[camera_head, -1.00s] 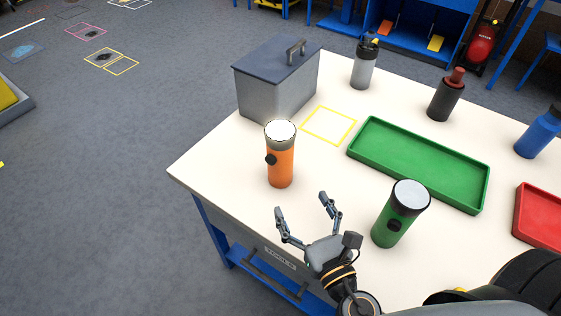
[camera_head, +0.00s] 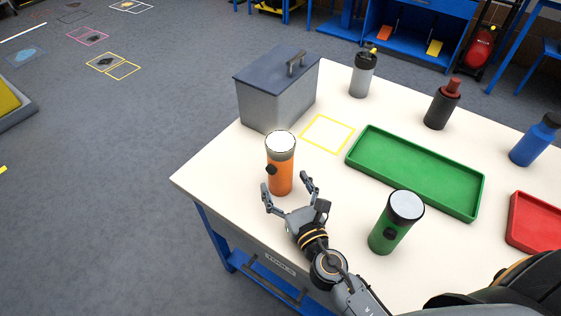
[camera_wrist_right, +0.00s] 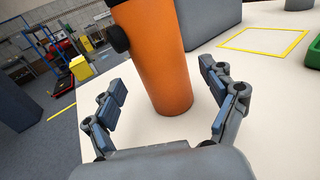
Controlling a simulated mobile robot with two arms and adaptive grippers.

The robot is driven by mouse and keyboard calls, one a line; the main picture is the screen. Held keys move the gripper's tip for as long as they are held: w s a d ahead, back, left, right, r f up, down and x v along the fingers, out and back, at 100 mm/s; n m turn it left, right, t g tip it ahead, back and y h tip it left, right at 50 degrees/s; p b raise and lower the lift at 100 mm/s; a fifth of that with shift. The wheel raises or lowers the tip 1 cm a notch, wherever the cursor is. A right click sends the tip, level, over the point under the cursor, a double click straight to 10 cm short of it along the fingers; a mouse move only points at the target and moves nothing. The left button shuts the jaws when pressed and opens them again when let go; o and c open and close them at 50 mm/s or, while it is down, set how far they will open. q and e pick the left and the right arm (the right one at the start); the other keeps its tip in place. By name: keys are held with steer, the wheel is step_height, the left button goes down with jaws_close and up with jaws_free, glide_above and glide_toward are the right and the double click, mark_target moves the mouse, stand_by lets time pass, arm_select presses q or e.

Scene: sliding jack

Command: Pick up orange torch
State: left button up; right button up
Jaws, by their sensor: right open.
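The orange torch (camera_head: 280,173) stands upright on the white table near its left corner, with a grey head, a white lens on top and a black button on its side. My right gripper (camera_head: 287,186) is open at the near side of the torch. In the right wrist view the orange torch (camera_wrist_right: 158,55) rises ahead between the two spread fingers of my right gripper (camera_wrist_right: 160,108), with gaps on both sides. The torch's top is cut off there. My left gripper is not in view.
A green torch (camera_head: 396,222) stands to the right of my right arm. A grey box (camera_head: 276,95) with a dark lid is behind the orange torch.

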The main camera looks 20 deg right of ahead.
mark_target(280, 172)
steer(key=w, duration=0.4)
steer(key=shift+r+p, duration=0.15)
steer(key=shift+p, duration=0.2)
steer(key=c, duration=1.3)
steer(key=shift+c, duration=0.7)
steer(key=shift+r, duration=0.15)
